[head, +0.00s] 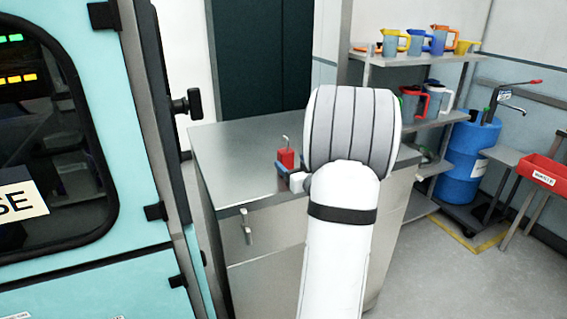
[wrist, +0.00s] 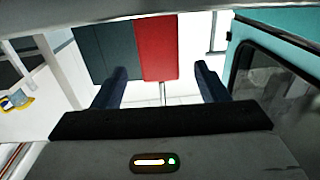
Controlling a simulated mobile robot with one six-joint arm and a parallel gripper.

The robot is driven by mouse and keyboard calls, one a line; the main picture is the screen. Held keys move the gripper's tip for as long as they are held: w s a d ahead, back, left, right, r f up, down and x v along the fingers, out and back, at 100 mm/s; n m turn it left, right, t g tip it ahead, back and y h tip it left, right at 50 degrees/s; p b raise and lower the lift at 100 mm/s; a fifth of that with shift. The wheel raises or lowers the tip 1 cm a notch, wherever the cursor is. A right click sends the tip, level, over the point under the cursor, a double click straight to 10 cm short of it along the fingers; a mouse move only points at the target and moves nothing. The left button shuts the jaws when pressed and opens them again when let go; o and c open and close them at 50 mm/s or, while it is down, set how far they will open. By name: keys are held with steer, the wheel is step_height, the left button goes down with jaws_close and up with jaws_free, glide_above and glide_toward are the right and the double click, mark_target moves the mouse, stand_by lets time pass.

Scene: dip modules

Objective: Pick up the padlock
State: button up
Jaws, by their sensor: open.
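The padlock (head: 286,158) has a red body and a thin grey shackle pointing up. In the head view it appears at the counter's left part, in front of my wrist. In the wrist view the red body (wrist: 157,45) fills the upper middle, with a thin grey rod of the shackle below it. My gripper (wrist: 160,80) is open, with one dark blue finger on each side of the padlock's line. In the head view a blue finger (head: 281,167) shows right beside the padlock's lower edge. I cannot tell whether it touches. The far finger is mostly hidden.
The padlock is by a steel counter (head: 235,150) with free room on its left top. A teal machine (head: 110,262) with a black handle stands close on the left. Shelves with coloured jugs (head: 390,43) and a blue drum (head: 468,150) stand at the right.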

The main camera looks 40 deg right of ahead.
mark_target(283, 153)
steer(key=w, duration=0.2)
steer(key=w+p, duration=0.1)
steer(key=w, duration=0.1)
steer(key=w+d, duration=0.1)
steer(key=w, duration=0.1)
steer(key=shift+w+d, duration=0.1)
steer(key=shift+w, duration=0.3)
steer(key=shift+r, duration=0.1)
steer(key=c, duration=1.1)
